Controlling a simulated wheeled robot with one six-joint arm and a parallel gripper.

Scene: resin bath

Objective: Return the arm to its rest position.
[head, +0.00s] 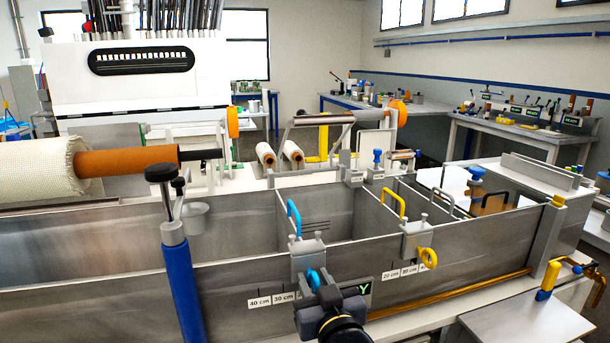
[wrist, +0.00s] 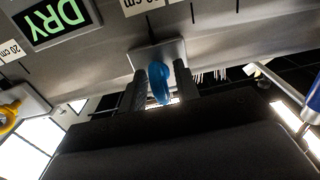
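My gripper (head: 318,290) is low at the front wall of the long grey bath (head: 225,285), below a grey clamp (head: 308,258) on its rim. A blue ring (head: 315,279) hangs from this clamp. In the wrist view, the blue ring (wrist: 159,82) sits between my two dark fingers (wrist: 160,92), one on each side. The fingers stand apart, with a bright gap showing beside the ring's lower end, so my gripper looks open around it. Any light contact is hard to tell. My wrist partly covers a green-lettered sign, which reads DRY (wrist: 57,20) in the wrist view.
A second clamp with a yellow ring (head: 427,257) hangs to the right. Dividers with blue (head: 294,218) and yellow (head: 393,202) handles cross the bath. A blue post (head: 180,290) stands close left. An orange roller (head: 128,161) lies above the bath. A plate (head: 525,320) is front right.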

